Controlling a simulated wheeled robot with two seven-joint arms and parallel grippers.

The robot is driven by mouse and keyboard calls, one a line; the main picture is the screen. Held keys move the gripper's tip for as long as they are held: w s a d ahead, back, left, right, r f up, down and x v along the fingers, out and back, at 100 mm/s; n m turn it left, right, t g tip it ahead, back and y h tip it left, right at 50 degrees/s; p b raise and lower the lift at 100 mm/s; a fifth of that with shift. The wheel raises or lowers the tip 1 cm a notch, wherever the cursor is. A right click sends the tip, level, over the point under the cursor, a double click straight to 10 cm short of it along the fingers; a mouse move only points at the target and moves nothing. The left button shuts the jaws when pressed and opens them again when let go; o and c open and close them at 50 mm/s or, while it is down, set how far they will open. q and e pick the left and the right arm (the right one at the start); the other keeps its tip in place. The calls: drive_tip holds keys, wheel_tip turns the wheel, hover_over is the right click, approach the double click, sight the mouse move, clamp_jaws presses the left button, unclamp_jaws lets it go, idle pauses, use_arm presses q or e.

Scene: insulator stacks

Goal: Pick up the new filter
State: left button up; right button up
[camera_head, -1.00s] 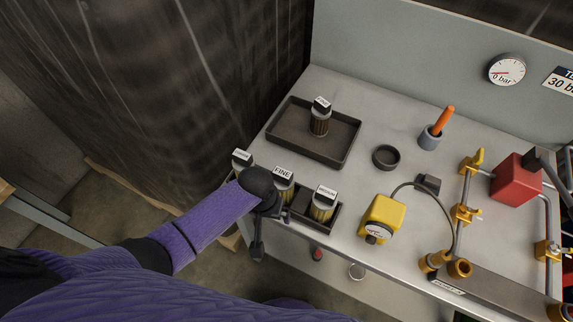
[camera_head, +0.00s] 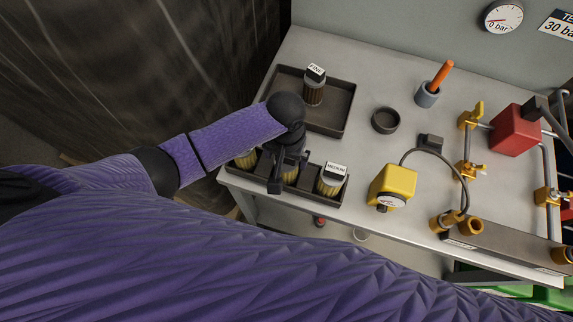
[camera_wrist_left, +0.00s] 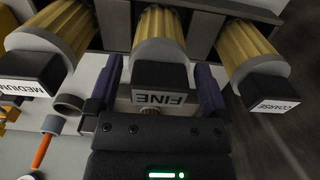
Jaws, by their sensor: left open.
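Three yellow pleated filters with dark, labelled caps stand in a dark rack (camera_head: 310,195) at the table's front left edge. The FINE filter (camera_wrist_left: 160,32) is in the middle. The MEDIUM filter (camera_head: 331,183) is to its right in the head view, and the COARSE filter (camera_head: 246,160) to its left, partly covered by my arm. My left gripper (camera_head: 285,172) is over the FINE filter and hides most of it. In the left wrist view its open fingers (camera_wrist_left: 161,80) lie on either side of the FINE cap, with gaps showing. My right gripper is out of view.
A brownish filter (camera_head: 314,88) stands in a dark tray (camera_head: 340,115) behind the rack. A dark ring (camera_head: 386,120), a grey cup with an orange handle (camera_head: 428,95), a yellow gauge box (camera_head: 392,185) and pipework with a red block (camera_head: 514,130) occupy the table further right.

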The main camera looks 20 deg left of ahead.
use_arm(q)
drive_tip(key=shift+f, duration=0.85)
drive_tip(key=shift+r, duration=0.1)
drive_tip(key=shift+c, duration=0.3)
drive_tip(key=c, duration=1)
